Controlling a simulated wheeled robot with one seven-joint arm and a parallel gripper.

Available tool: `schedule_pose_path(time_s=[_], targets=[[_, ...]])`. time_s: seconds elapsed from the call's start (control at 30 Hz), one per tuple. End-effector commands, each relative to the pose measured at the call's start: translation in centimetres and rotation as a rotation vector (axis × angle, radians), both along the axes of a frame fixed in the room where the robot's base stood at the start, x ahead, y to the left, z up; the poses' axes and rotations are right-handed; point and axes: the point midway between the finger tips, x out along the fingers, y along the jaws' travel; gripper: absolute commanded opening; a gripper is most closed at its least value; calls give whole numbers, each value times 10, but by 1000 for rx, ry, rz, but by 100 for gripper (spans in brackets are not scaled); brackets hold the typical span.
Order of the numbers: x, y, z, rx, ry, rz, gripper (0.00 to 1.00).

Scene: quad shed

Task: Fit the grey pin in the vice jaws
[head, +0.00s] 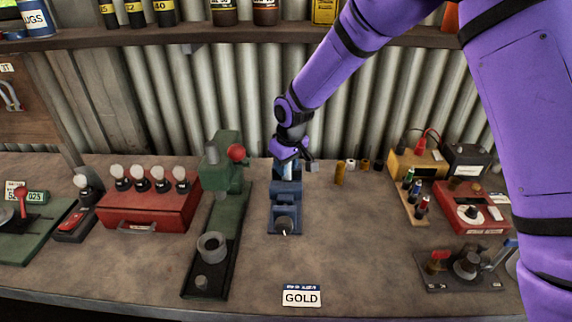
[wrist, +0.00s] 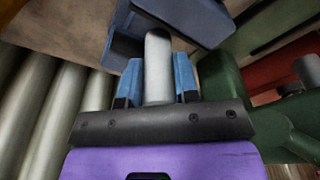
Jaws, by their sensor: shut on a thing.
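The grey pin (wrist: 158,68) is a pale, round-ended cylinder held between the two blue fingers of my gripper (wrist: 158,76) in the wrist view. The gripper (head: 289,170) also shows in the head view, at the back end of the blue vice (head: 286,198), pointing down. The vice stands mid-bench with its round screw end toward the front. In the wrist view its blue body (wrist: 192,18) lies just beyond the pin's free end. I cannot tell whether the pin is between the jaws or only close to them.
A green press (head: 222,185) stands close left of the vice. A brass-coloured pin (head: 340,173) and several small cylinders stand to the right. A red box (head: 148,208) is farther left and a red device (head: 472,207) farther right. A GOLD card (head: 301,297) lies on the clear front bench.

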Motion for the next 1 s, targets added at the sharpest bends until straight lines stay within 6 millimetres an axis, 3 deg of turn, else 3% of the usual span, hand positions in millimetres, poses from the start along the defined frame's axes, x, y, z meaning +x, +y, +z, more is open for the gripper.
schedule_pose_path(time_s=[0.63, 0.67, 0.77, 0.8, 1.0], targets=[[0, 0, -8, 0, 0, 0, 0], [0, 0, -8, 0, 0, 0, 31], [0, 0, -8, 0, 0, 0, 54], [0, 0, -8, 0, 0, 0, 58], [-1, 2, -9, 0, 2, 2, 58]])
